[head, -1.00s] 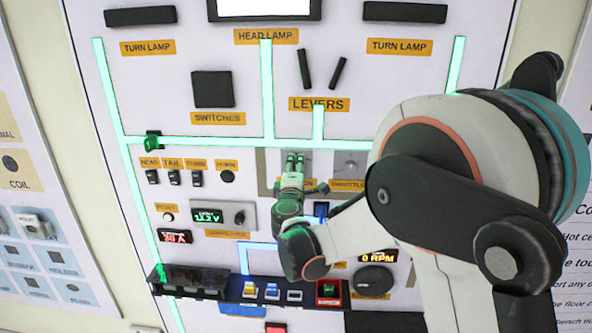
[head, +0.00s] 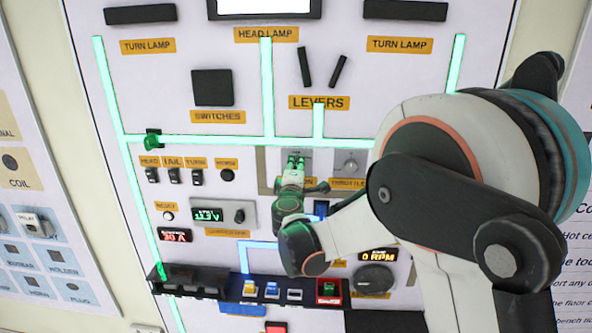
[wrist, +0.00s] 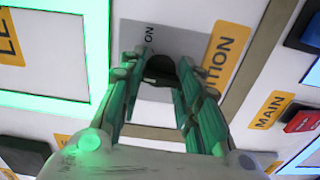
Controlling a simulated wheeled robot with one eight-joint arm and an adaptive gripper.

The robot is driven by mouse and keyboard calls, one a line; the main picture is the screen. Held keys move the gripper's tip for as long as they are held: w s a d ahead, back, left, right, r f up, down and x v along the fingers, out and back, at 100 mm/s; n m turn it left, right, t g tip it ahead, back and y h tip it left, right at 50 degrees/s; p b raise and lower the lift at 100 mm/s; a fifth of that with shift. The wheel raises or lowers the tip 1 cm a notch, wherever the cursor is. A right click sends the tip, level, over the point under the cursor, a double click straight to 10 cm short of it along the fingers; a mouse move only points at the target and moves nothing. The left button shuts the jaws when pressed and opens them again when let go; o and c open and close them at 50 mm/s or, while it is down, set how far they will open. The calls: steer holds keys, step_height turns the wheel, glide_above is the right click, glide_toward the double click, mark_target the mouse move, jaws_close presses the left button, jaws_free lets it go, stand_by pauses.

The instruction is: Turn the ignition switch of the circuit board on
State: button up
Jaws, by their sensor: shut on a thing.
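The ignition switch (wrist: 160,72) shows in the wrist view as a dark round knob on a grey plate, beside a partly hidden orange label ending in "ITION". The letters "ON" are printed above it on the plate. My gripper (wrist: 165,75) has its fingers on either side of the knob and is shut on it. In the head view my gripper (head: 295,165) is against the grey plate below the LEVERS label, and it hides the knob. The circuit board (head: 350,65) is a white upright panel with bright green lit lines.
A throttle knob (head: 350,162) sits just right of my gripper. Toggle switches (head: 173,177) are to the left, and a dark shelf with several coloured parts (head: 190,280) juts out below. My arm covers the board's right side.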

steer(key=m+b, duration=0.4)
steer(key=m, duration=0.7)
steer(key=shift+b, duration=0.3)
steer(key=shift+m, duration=0.3)
steer(key=o, duration=1)
steer(key=s, duration=1.2)
steer(key=shift+a, duration=0.2)
